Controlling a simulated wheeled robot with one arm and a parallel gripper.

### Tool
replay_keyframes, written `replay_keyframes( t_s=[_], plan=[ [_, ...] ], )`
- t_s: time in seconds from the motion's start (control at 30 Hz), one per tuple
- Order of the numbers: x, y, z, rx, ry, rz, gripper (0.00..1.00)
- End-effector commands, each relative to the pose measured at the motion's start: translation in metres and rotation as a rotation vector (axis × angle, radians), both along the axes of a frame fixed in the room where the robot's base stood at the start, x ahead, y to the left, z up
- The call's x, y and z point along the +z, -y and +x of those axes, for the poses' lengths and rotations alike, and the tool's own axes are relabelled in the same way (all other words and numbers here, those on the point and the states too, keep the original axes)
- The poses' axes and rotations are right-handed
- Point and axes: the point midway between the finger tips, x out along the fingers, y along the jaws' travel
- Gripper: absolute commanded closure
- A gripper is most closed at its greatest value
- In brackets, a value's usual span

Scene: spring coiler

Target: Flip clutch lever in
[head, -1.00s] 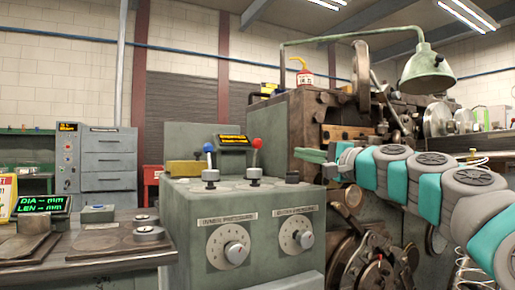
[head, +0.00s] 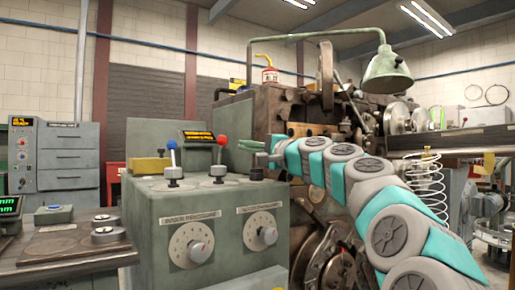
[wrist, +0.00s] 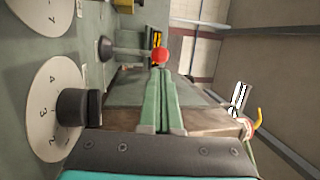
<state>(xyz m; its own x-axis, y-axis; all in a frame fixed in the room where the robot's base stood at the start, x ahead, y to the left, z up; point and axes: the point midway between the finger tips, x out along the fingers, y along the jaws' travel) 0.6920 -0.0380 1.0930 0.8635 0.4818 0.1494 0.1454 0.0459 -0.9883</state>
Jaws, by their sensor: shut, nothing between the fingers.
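Two levers stand on top of the green control cabinet (head: 205,215), one with a blue knob (head: 171,144) and one with a red knob (head: 222,140). Both look roughly upright. I cannot read which is the clutch lever. My gripper (head: 243,145) has its green fingers together and empty, pointing left, just right of the red knob at about its height. In the wrist view, the red knob (wrist: 159,56) shows just beyond the tips of my shut fingers (wrist: 161,75). Whether they touch cannot be told.
Two dials (head: 191,244) sit on the cabinet's front face. A small display (head: 198,136) is behind the levers. The coiling machine (head: 270,115) stands behind my arm. A bench with a green readout (head: 10,205) is at the left.

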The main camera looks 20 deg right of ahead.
Motion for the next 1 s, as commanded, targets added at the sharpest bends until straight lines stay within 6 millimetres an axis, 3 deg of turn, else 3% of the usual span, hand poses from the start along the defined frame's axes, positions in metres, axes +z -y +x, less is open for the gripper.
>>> replay_keyframes(
  t_s=[0.43,1.0],
  plan=[
    [0.006,-0.025,0.047,-0.001,-0.004,-0.001,1.0],
    [0.009,-0.03,0.053,0.0,0.0,0.001,1.0]
  ],
)
